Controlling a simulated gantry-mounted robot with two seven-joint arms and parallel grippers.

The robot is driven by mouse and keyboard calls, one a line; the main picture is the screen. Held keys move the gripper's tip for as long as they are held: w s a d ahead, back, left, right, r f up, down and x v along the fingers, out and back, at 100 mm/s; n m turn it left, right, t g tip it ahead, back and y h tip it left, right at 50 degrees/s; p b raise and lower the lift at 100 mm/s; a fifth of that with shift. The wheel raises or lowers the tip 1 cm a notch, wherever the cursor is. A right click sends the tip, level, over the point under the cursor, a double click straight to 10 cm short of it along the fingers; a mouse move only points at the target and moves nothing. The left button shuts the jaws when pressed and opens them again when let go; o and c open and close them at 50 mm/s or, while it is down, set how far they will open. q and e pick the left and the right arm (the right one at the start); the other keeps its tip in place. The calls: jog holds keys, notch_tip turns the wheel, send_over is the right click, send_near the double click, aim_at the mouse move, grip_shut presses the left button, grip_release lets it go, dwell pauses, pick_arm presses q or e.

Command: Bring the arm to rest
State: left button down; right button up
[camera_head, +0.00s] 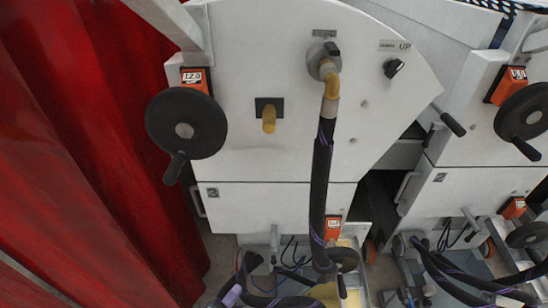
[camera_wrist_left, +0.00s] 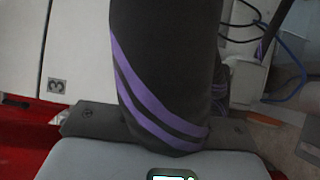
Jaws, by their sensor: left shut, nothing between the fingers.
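My left gripper (camera_wrist_left: 92,120) shows in the left wrist view as dark parts on both sides of a thick black hose (camera_wrist_left: 165,60) with purple stripes. The hose runs across the middle of that view, close to the camera, and covers the fingertips. The jaws are shut with nothing held. I cannot tell whether the hose touches the gripper. In the head view I cannot clearly pick out the left gripper among the dark hoses at the bottom. My right gripper is not in view.
A white machine panel (camera_head: 230,60) carries a black handwheel (camera_head: 186,124), an orange counter (camera_head: 195,79) and a switch (camera_head: 393,68). The striped hose (camera_head: 321,180) hangs from a yellow elbow fitting (camera_head: 331,84). A red curtain (camera_head: 70,150) is at left; a second handwheel (camera_head: 525,118) is at right.

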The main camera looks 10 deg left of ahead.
pick_arm(q)
jog(key=s+d+r+m+g+p, duration=0.1)
jog(key=s+d+m+g+p, duration=0.1)
jog(key=s, duration=0.5)
jog(key=s+a+r+m+g+y+p, duration=0.1)
jog(key=s+r+m+g+y, duration=0.3)
jog(key=r, duration=0.4)
jog(key=s+r+m+g+y+p, duration=0.1)
jog(key=s+r+m+g+y, duration=0.1)
jog(key=s+r+m+g, duration=0.4)
jog(key=s+a+r+m+g, duration=0.1)
jog(key=s+a+r+m, duration=0.1)
jog(key=s+r+m, duration=0.15)
notch_tip(320, 180, up, 37)
jog(key=p, duration=3.8)
notch_tip(320, 180, down, 60)
jog(key=b, duration=6)
jog(key=shift+s+f+m+y, duration=0.25)
jog(key=shift+s+m+y, duration=0.05)
jog(key=shift+m, duration=0.05)
jog(key=shift+a+r, duration=0.1)
